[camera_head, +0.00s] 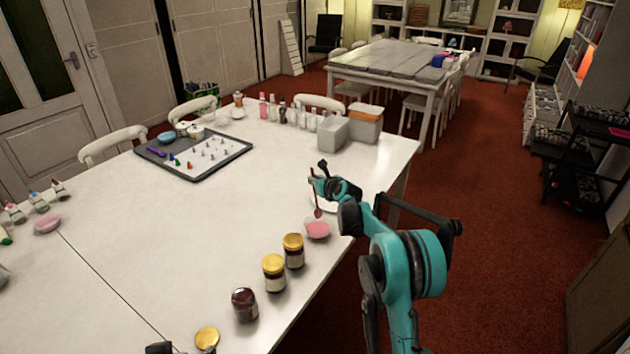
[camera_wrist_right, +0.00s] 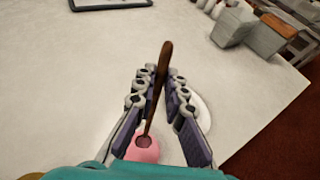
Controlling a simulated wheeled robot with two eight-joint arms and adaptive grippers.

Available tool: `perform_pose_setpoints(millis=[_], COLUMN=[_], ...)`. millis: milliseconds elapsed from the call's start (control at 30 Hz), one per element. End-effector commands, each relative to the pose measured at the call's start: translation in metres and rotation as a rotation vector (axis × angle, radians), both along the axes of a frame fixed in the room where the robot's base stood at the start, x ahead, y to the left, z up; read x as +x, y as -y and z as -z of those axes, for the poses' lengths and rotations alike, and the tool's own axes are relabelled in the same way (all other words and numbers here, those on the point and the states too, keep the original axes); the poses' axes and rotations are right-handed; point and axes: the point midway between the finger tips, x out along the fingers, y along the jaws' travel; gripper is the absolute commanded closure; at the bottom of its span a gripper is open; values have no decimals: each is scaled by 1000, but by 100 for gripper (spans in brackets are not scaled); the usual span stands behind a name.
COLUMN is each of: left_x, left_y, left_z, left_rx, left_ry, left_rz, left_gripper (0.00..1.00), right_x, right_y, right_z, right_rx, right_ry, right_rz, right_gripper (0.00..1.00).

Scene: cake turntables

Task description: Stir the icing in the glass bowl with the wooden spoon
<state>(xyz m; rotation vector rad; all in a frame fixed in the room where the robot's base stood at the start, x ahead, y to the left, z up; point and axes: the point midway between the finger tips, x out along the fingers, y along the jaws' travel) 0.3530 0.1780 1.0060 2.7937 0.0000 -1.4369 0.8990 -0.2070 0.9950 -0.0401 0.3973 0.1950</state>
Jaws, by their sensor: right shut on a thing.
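The wooden spoon (camera_head: 317,204) is dark brown and stands nearly upright, its lower end at the glass bowl (camera_head: 317,236) of pink icing near the table's right edge. My right gripper (camera_head: 318,182) is shut on the spoon's handle, above the bowl. In the right wrist view the spoon (camera_wrist_right: 157,85) runs between the fingers of the right gripper (camera_wrist_right: 162,90), down to the pink icing (camera_wrist_right: 143,150). The spoon's tip in the icing is hard to make out. A small dark part at the bottom edge of the head view may be my left gripper (camera_head: 158,348); its fingers are not clear.
Several lidded jars (camera_head: 274,272) stand in a row in front of the bowl. A white plate (camera_wrist_right: 203,112) lies beside the bowl. Grey containers (camera_head: 334,133) and a tray with piping tips (camera_head: 240,147) stand farther back. The middle of the table (camera_head: 180,240) is clear.

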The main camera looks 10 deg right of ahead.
Motion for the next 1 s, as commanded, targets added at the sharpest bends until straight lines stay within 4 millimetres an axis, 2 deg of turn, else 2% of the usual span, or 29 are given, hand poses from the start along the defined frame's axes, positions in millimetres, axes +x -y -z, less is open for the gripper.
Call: perform_pose_setpoints(millis=[333,733,1000], left_x=[0,0,0], left_y=[0,0,0], left_z=[-2,-30,-30], left_rx=[0,0,0], left_ry=[0,0,0], left_rz=[0,0,0], left_gripper=[22,22,22], right_x=[0,0,0], right_y=[0,0,0], right_z=[-3,-48,-50], right_rx=[0,0,0], right_ry=[0,0,0], right_rz=[0,0,0], right_gripper=[100,100,100])
